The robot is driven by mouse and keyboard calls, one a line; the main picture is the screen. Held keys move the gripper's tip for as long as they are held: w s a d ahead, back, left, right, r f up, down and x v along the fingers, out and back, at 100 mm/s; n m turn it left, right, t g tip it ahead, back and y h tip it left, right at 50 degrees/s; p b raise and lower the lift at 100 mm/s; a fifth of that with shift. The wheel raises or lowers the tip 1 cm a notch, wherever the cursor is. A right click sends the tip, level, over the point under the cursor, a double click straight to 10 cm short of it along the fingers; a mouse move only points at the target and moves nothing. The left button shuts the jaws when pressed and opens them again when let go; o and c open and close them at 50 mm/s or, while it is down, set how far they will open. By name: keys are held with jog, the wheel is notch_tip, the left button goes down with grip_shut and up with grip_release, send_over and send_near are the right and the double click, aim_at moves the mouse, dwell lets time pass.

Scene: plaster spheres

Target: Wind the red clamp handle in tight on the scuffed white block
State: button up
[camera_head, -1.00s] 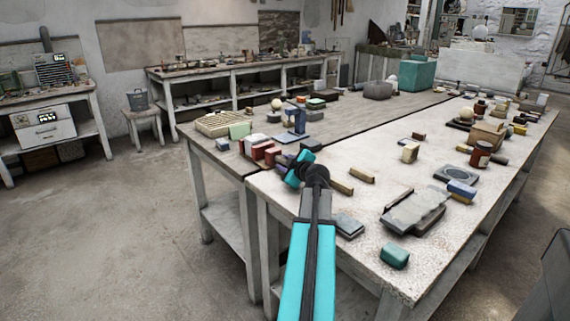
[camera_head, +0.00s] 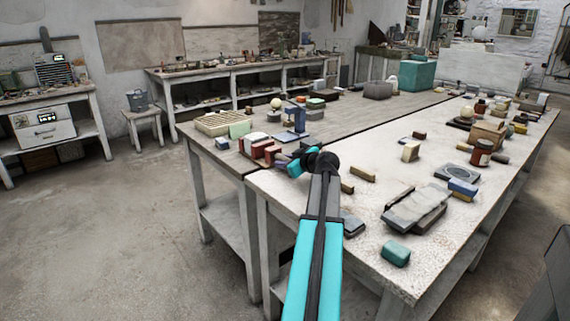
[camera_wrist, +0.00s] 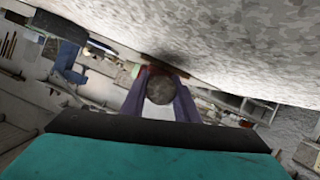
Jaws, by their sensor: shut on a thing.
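My gripper (camera_head: 282,160) is at the near left corner of the pale worktable, beside a row of reddish blocks. In the wrist view its two purple-grey fingers (camera_wrist: 160,73) are closed in on a small red piece, which I take for the red clamp handle (camera_wrist: 151,67); most of it is hidden. A round grey knob-like shape (camera_wrist: 160,90) shows between the fingers. A large speckled pale surface fills the upper right of the wrist view, close to the fingertips; I cannot tell whether it is the tabletop or the scuffed white block. The clamp's jaws cannot be made out.
Reddish blocks (camera_head: 262,150) and a blue stand (camera_head: 295,120) are close by the gripper.

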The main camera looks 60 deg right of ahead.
jog(key=m+y, duration=0.1)
jog(key=m, duration=0.1)
jog(key=m+y, duration=0.1)
jog(key=shift+d+r+m+t, duration=0.15)
jog(key=shift+m+t, duration=0.25)
jog(key=m+t+y, duration=0.1)
jog(key=m+y, duration=0.1)
jog(key=m, duration=0.1)
jog(key=shift+m+y+p, duration=0.3)
jog(key=shift+p, duration=0.05)
dwell(0.3)
jog(key=o, duration=0.8)
jog(key=shift+s+a, duration=0.15)
jog(key=shift+a, duration=0.05)
jog(key=v, duration=1.3)
jog(key=shift+s, duration=0.3)
